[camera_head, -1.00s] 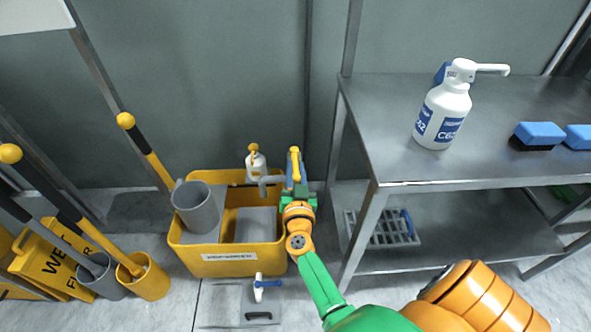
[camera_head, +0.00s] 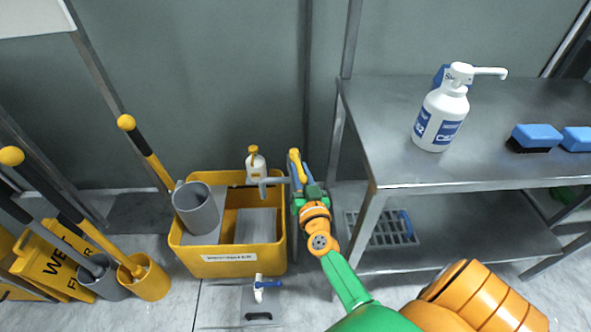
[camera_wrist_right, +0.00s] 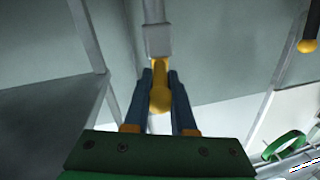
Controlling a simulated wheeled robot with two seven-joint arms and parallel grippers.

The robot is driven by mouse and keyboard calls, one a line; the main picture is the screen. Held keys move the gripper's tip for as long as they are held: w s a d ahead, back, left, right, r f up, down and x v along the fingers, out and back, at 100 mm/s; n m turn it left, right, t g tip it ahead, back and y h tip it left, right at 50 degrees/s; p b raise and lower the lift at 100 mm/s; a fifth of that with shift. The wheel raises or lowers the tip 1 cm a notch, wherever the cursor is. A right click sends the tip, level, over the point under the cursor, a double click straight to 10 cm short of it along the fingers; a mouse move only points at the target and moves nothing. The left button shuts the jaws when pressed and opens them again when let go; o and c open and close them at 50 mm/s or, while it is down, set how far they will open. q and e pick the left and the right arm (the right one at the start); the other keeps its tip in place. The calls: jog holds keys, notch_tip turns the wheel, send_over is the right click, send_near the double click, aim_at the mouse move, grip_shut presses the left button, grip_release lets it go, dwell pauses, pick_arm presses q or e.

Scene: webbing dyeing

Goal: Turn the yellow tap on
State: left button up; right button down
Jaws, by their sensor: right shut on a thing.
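The yellow tap's lever (camera_head: 295,160) shows at the upper right of the yellow bin, with a grey spout (camera_head: 270,182) beside it pointing over the bin. My right gripper (camera_head: 298,180) is at the lever, reaching in from the lower right. In the right wrist view, the yellow lever (camera_wrist_right: 160,97) lies between the two dark fingers of my right gripper (camera_wrist_right: 160,85), which are shut on it. The grey tap body (camera_wrist_right: 158,42) shows just beyond the fingertips. My left gripper is out of view.
The yellow bin (camera_head: 232,268) holds a grey bucket (camera_head: 195,207). A white tap with a blue handle (camera_head: 262,283) is in front. A steel table (camera_head: 385,135) with a white pump bottle (camera_head: 440,118) stands to the right.

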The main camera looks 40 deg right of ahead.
jog(key=n+y, duration=0.1)
jog(key=d+y+b, duration=0.1)
jog(key=n+t+y+b, duration=0.1)
jog(key=y, duration=0.1)
jog(key=shift+s+d+n, duration=0.25)
jog(key=shift+n, duration=0.05)
jog(key=c, duration=0.8)
grip_release()
jog(key=shift+o, duration=0.2)
